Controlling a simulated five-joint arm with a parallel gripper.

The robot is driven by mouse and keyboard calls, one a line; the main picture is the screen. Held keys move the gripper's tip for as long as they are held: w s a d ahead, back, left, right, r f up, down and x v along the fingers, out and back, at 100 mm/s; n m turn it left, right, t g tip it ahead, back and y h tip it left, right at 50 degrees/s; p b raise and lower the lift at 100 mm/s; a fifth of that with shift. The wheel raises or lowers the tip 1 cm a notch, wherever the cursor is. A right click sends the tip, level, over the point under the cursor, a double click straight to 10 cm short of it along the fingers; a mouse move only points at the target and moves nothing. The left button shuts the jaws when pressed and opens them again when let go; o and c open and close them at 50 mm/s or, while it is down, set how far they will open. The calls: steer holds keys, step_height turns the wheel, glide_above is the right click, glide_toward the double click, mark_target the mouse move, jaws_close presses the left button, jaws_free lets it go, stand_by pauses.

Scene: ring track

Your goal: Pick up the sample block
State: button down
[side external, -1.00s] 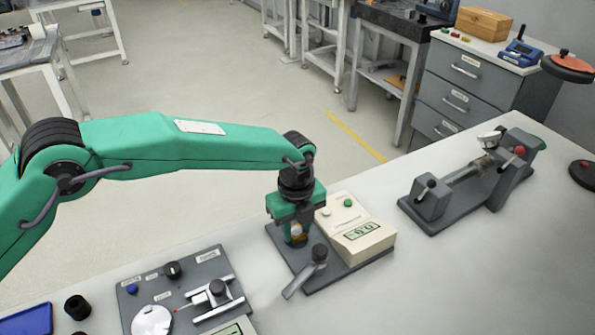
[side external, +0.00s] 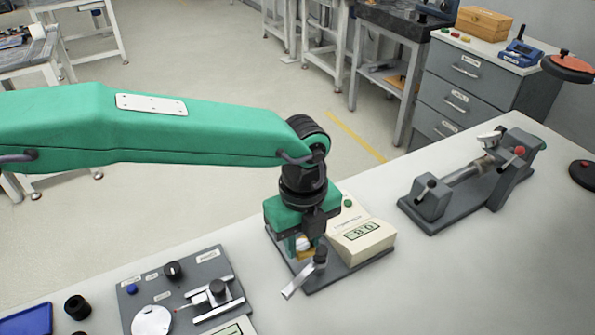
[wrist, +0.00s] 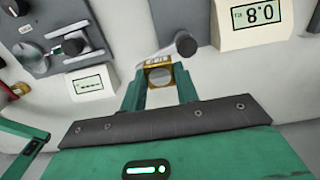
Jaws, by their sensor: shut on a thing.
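In the side view the block (side external: 305,253) shows as a small yellowish patch low between the fingers. My gripper (side external: 302,244) points down beside the cream display box and is shut on the block. The gripper (wrist: 160,84) also shows in the wrist view, a finger on each side of the block. The block's underside and its contact with the grey plate are hidden, so I cannot tell whether it is clear of the plate.
A lever with a black knob (side external: 320,255) stands close in front of my gripper. The cream display box (side external: 362,237) is just right of it. A grey fixture (side external: 180,290) lies at the left, a grey clamp device (side external: 470,182) at the right. Bench between is clear.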

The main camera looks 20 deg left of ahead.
steer(key=shift+s+d+r, duration=0.15)
steer(key=shift+s+r, duration=0.15)
steer(key=shift+s, duration=0.2)
stand_by(0.4)
